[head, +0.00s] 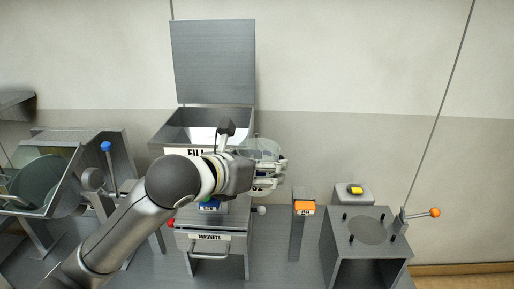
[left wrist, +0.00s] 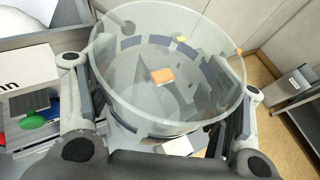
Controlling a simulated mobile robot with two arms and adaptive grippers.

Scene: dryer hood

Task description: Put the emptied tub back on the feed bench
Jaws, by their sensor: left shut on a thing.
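A clear round tub (left wrist: 165,118) is between the two fingers of my left gripper (left wrist: 161,80) in the left wrist view. The gripper is shut on its sides, and its open rim faces the camera. I see no contents inside; an orange patch shows through the clear wall or bottom. In the head view the tub (head: 262,147) is partly hidden behind my left gripper (head: 268,176), in front and right of the open hopper (head: 165,133) marked FILL. I cannot tell which surface is the feed bench. My right gripper is not in view.
The hopper's lid (head: 213,60) stands upright. Below is a drawer (head: 208,246) marked MAGNETS. To the right are a post with an orange top (head: 305,208), a yellow button box (head: 354,191) and a grey stand (head: 366,235) with an orange-knobbed lever (head: 420,213). A tilted trough is at left.

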